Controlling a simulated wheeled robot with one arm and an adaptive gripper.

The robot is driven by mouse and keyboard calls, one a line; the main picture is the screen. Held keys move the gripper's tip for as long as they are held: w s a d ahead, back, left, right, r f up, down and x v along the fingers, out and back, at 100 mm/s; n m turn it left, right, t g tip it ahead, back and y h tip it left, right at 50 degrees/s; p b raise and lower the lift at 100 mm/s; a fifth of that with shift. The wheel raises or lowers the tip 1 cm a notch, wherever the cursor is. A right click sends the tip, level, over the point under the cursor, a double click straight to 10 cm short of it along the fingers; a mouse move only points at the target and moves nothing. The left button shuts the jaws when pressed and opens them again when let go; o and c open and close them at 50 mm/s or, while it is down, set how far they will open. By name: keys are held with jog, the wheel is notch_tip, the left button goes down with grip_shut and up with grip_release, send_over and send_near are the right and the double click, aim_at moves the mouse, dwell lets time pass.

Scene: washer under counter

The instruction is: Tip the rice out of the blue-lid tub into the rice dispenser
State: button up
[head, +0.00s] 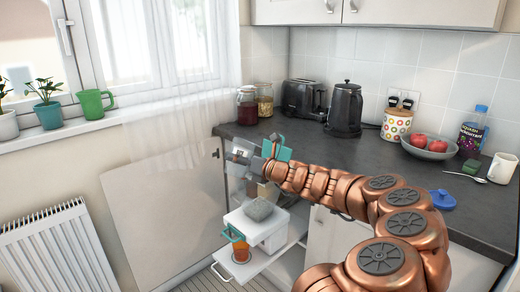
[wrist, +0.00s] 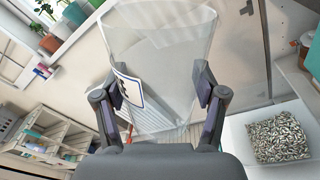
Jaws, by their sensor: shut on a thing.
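My gripper (wrist: 163,92) is shut on a clear tub (wrist: 155,50) with a white and blue label. The tub's walls are see-through and I see no rice inside it. In the head view the tub (head: 238,158) is held near the counter's left end, above and slightly left of the white rice dispenser (head: 272,232). A grey heap of rice (head: 259,209) shows in the dispenser's top; its grains also show in the wrist view (wrist: 278,138), to the right of the tub. A blue lid (head: 442,200) lies apart on the counter.
An orange cup (head: 241,252) stands at the dispenser's front. An open door panel (head: 165,212) is at the left. A kettle (head: 344,110), toaster (head: 302,98), fruit bowl (head: 428,149) and mug (head: 502,168) stand on the counter (head: 335,155).

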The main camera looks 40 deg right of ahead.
aim_at(240, 174)
jog(key=shift+s+a+f+n+t+b, duration=0.15)
jog(key=shift+a+f+n+b, duration=0.55)
jog(key=shift+b, duration=1)
jog(key=shift+s+a+f+n+t+b, duration=0.15)
jog(key=shift+a+f+n+b, duration=0.15)
jog(key=shift+n+b, duration=1.05)
jog(key=f+n+b, duration=0.1)
jog(key=b, duration=0.3)
jog(key=shift+a, duration=0.35)
jog(key=shift+a+n+b, duration=0.1)
jog(key=shift+n+b, duration=0.45)
jog(key=shift+b, duration=0.05)
